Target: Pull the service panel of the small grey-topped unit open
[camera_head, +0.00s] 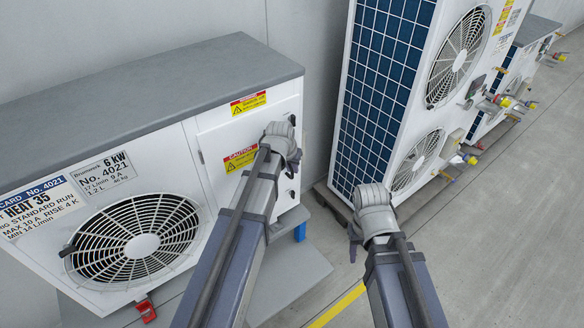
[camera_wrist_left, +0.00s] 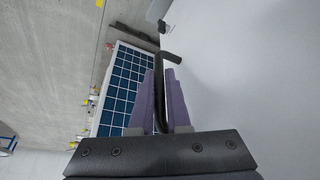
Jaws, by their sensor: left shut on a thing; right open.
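The small grey-topped unit (camera_head: 120,110) is a white box on the left in the head view, with a round fan grille in front. Its white service panel (camera_head: 216,140) carries yellow and red caution labels and looks about flush with the front. My left gripper (camera_head: 287,152) is at the panel's right edge and covers its handle in the head view. In the left wrist view, its purple fingers (camera_wrist_left: 161,102) are shut on a black bent handle (camera_wrist_left: 168,57) beside a pale flat surface. My right gripper (camera_head: 357,232) is open and away from this unit; its fingers are mostly hidden.
A tall white unit (camera_head: 397,80) with a blue grid side and two fans stands to the right. Another grey-topped unit (camera_head: 532,32) with coloured valves is behind it. A yellow line (camera_head: 340,304) crosses the grey floor, which is clear at the right.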

